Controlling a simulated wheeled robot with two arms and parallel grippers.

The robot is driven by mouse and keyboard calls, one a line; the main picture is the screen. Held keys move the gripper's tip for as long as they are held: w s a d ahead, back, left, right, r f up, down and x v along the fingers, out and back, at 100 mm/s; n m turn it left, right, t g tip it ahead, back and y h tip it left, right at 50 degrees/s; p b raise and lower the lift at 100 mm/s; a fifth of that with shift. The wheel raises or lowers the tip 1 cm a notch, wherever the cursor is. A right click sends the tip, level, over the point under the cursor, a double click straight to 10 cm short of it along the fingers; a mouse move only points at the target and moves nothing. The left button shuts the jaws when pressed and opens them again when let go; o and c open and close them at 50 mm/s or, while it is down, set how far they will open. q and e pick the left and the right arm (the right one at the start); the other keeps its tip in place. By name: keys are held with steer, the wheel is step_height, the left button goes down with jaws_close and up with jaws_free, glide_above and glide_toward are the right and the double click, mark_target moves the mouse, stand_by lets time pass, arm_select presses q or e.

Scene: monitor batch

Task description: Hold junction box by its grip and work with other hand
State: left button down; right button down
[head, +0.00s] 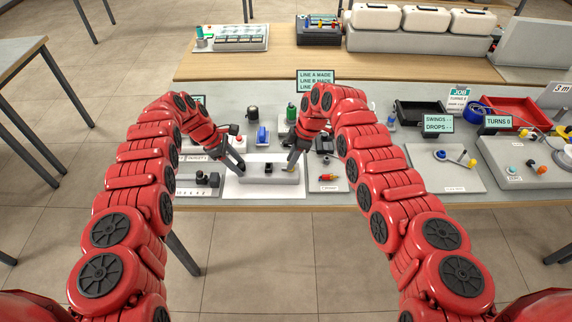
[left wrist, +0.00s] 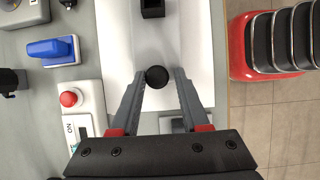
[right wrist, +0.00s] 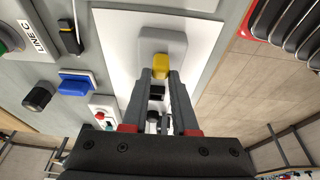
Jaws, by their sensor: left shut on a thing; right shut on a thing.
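The grey junction box (head: 257,178) lies on a white mat (head: 233,190) at the table's front edge. A small black block (head: 268,168) stands on its top, between my grippers. My left gripper (head: 241,168) is at the box's left end, its fingers closed on a round black knob (left wrist: 157,77). My right gripper (head: 290,168) is at the right end, its fingertips shut on a yellow piece (right wrist: 161,66) on the light grey box end (right wrist: 160,40). The black block (right wrist: 157,92) also shows between the right fingers. The fingers partly hide both held parts.
Left of the mat is a grey fixture (head: 200,182); right is a panel with red parts (head: 328,178). A blue part (head: 262,135) and a black knob (head: 252,113) stand behind. Further right are a black tray (head: 420,112), a red tray (head: 515,112) and a lever panel (head: 445,170).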

steer(key=shift+s+d+f, duration=0.1)
steer(key=shift+d+f, duration=0.15)
steer(key=shift+d, duration=0.65)
stand_by(0.3)
steer(key=c, duration=0.6)
jaws_free()
steer(key=shift+r, duration=0.1)
steer(key=shift+d+r, duration=0.15)
steer(key=shift+r, duration=0.35)
steer(key=v, duration=1.1)
steer(key=shift+s+r, duration=0.3)
steer(key=shift+s, duration=0.1)
